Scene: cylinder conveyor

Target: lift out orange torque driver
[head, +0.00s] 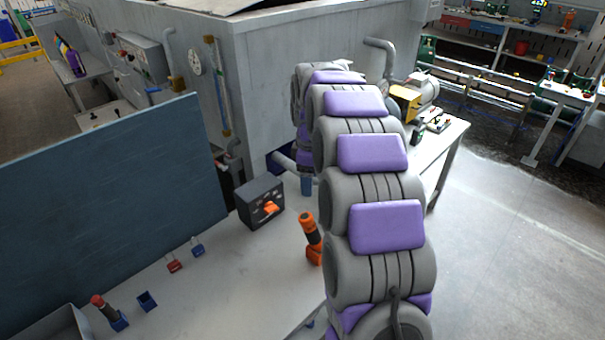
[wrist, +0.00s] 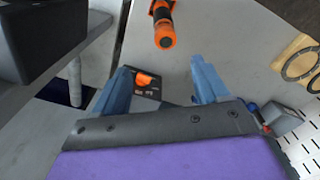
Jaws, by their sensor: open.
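The orange torque driver (head: 311,232), orange with a black grip band, stands on the grey table beside my arm, its base in what looks like an orange holder partly hidden by my arm. In the wrist view an orange-and-black driver (wrist: 163,25) shows at the top, beyond my fingertips and apart from them. My gripper (wrist: 160,75) has its two blue fingers spread, with nothing held between them. In the head view my arm hides most of it; a bit of blue finger (head: 306,185) shows near the dark box.
A dark box with an orange handle (head: 260,203) stands behind the driver; it shows between and below my fingers in the wrist view (wrist: 147,84). A red padlock (head: 174,264), a blue padlock (head: 198,248) and a blue holder (head: 147,301) are left. A blue-grey panel (head: 110,210) borders the table (head: 220,290).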

